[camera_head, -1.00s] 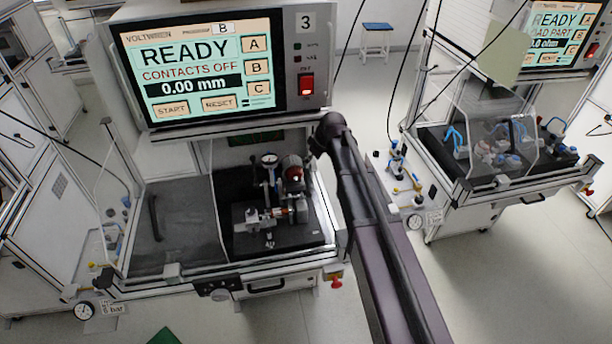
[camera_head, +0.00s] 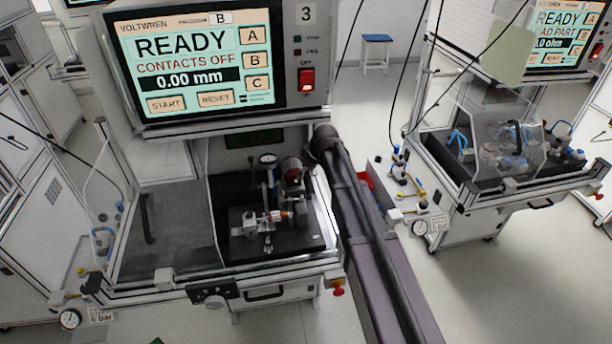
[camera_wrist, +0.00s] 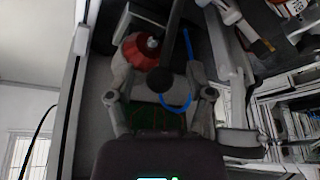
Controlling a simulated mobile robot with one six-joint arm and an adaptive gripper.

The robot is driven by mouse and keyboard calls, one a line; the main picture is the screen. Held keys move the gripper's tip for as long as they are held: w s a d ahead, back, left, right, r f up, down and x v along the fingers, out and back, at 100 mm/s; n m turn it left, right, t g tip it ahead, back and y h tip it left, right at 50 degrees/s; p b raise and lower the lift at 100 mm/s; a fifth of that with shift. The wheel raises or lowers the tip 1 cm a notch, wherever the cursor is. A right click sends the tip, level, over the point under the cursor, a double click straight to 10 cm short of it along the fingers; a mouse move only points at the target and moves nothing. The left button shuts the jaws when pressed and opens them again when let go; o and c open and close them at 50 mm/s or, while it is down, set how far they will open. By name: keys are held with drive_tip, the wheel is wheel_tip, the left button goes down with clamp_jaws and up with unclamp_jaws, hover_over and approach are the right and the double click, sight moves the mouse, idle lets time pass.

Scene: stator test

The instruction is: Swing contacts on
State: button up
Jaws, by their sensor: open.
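The test station screen (camera_head: 195,62) reads READY, CONTACTS OFF and 0.00 mm. Below it, the fixture with a dial gauge (camera_head: 267,159) and a dark red round part (camera_head: 292,172) stands on a black plate (camera_head: 300,245). In the wrist view, my gripper (camera_wrist: 160,96) is open, its two fingers spread. A round black knob (camera_wrist: 160,80) at the end of a dark bar shows between the fingers; I cannot tell its distance from them. A red and white round part (camera_wrist: 140,50) lies beyond, with a blue cable (camera_wrist: 187,88) beside the knob.
A clear cover with a black handle (camera_head: 147,218) is at the left of the station. A red switch (camera_head: 307,79) is beside the screen. A second station (camera_head: 505,185) stands at the right, with grey floor (camera_head: 480,270) in front.

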idle(0.3)
clamp_jaws()
